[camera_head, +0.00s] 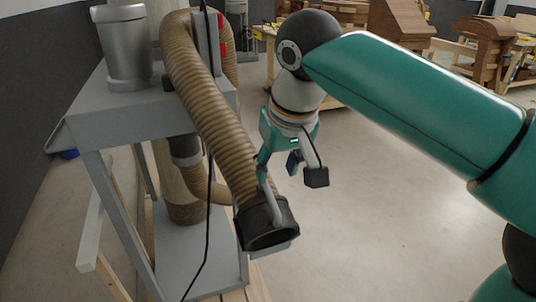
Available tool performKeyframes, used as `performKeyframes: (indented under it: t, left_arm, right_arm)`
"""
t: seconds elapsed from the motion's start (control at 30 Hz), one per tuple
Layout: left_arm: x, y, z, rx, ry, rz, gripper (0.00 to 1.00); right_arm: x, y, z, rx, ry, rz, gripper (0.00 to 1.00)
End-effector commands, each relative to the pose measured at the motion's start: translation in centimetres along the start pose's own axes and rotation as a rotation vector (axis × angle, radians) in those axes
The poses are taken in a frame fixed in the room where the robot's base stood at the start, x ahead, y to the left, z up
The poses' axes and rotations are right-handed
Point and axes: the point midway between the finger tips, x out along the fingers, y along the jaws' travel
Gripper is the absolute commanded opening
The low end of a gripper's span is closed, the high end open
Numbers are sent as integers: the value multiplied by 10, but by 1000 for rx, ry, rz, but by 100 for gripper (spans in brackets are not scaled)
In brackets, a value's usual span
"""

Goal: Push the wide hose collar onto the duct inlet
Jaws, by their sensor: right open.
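The wide hose collar (266,222) is a black ring on the lower end of a ribbed tan hose (205,95). It hangs tilted beside the grey stand, with its opening facing down. My right gripper (295,195) is open at the collar's upper right. One finger overlaps the collar in the picture; I cannot tell whether it touches. The other finger, with a dark pad, stands clear to the right. I cannot clearly make out which part is the duct inlet. My left gripper is not in view.
A grey metal stand (85,122) fills the left, with a grey cylinder (125,50) on top. A black cable (208,210) hangs in front of it. Wooden chests and benches (395,25) stand at the back. The concrete floor (390,220) at centre right is clear.

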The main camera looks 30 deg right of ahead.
Motion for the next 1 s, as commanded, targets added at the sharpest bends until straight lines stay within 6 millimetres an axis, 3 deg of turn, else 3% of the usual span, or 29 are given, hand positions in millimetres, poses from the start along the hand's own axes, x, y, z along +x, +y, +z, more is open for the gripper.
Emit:
performKeyframes:
  t: [0.17, 0.5, 0.7, 1.0]
  left_arm:
    - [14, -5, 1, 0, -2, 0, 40]
    - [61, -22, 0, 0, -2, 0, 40]
    - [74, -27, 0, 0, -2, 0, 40]
    - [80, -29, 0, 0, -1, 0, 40]
  right_arm:
    - [17, 2, 3, 5, 1, 1, 46]
    - [79, 4, 4, 11, 0, 2, 46]
    - [105, 5, 3, 10, -1, 3, 46]
    - [118, 5, 2, 10, 1, 2, 46]
